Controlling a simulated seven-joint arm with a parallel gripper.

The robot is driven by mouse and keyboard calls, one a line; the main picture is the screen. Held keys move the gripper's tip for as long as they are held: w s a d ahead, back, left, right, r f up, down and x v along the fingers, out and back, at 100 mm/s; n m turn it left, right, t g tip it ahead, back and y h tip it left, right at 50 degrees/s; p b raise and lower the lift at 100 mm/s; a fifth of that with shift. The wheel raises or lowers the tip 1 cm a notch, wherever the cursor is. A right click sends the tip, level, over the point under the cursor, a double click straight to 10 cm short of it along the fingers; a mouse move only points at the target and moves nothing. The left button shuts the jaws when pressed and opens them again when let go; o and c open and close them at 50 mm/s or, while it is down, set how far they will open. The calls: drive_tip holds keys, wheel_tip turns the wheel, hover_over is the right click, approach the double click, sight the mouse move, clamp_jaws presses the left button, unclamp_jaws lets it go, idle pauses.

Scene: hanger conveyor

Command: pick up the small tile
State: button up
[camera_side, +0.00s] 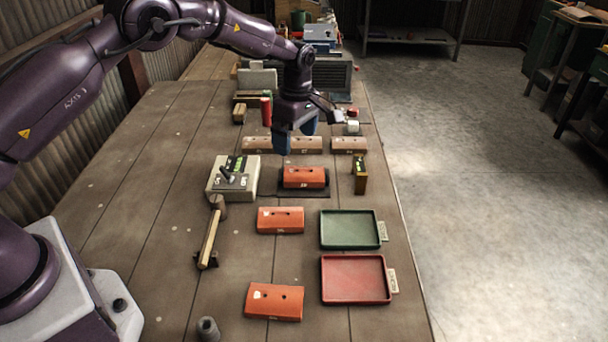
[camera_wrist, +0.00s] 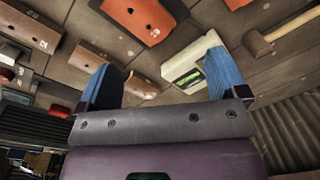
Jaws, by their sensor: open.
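Several roof-like tiles with two holes lie on the table, and I cannot tell for certain which is the small tile. An orange tile (camera_side: 303,178) sits on a black pad; it also shows in the wrist view (camera_wrist: 140,18). Two more orange tiles, a middle one (camera_side: 280,221) and a near one (camera_side: 274,301), lie toward the front. A row of brown tiles (camera_side: 348,144) lies behind; it also shows in the wrist view (camera_wrist: 32,32). My gripper (camera_side: 297,137) is open and empty, its blue fingers (camera_wrist: 163,82) above the table near that row.
A pale box with a green display (camera_side: 228,182) stands left of the pad, a mallet (camera_side: 210,235) before it. A green tray (camera_side: 349,230) and a red tray (camera_side: 354,279) lie at the front right. A small brass-coloured block (camera_side: 360,175) and red cylinder (camera_side: 266,108) stand upright.

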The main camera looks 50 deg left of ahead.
wheel_tip(320, 180, up, 2)
drive_tip(key=w+n, duration=0.3)
drive_tip(key=n, duration=0.4)
hover_over(302, 171)
drive_tip(key=shift+t, duration=0.3)
drive_tip(key=f, duration=0.7)
drive_tip(key=shift+w+f, duration=0.3)
drive_tip(key=f, duration=0.5)
drive_tip(key=shift+s+a+f, duration=0.1)
drive_tip(key=shift+s, duration=0.25)
drive_tip(key=c, duration=1)
drive_tip(key=shift+c, duration=0.2)
